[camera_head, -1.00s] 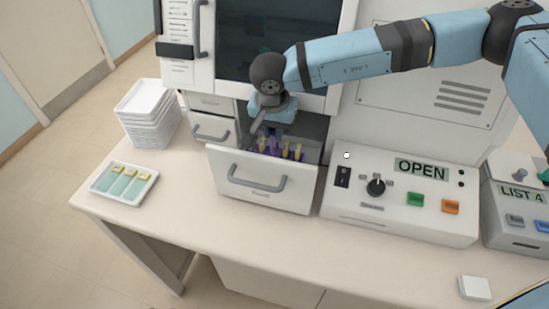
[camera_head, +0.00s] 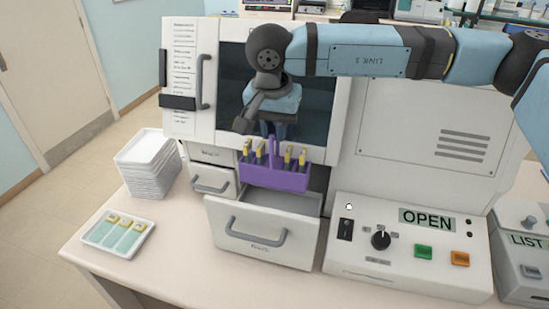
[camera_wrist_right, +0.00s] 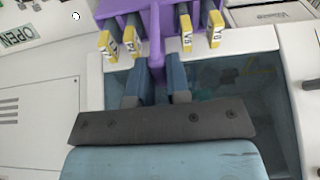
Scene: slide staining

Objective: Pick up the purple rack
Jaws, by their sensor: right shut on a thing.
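The purple rack (camera_head: 274,176) hangs above the open drawer in the head view, clear of it. It carries several slides with yellow ends on both sides of its upright handle. My right gripper (camera_head: 273,138) is shut on the handle from above. In the right wrist view the fingers of my right gripper (camera_wrist_right: 157,88) close on the stem of the purple rack (camera_wrist_right: 152,22), with yellow labelled slide ends on either side. My left gripper is not in view.
The open drawer (camera_head: 262,236) stands below the rack. A control box (camera_head: 408,272) reading OPEN is to its right. A tray of slides (camera_head: 95,233) and stacked white trays (camera_head: 148,178) are at left. The machine's dark window (camera_head: 232,95) is behind.

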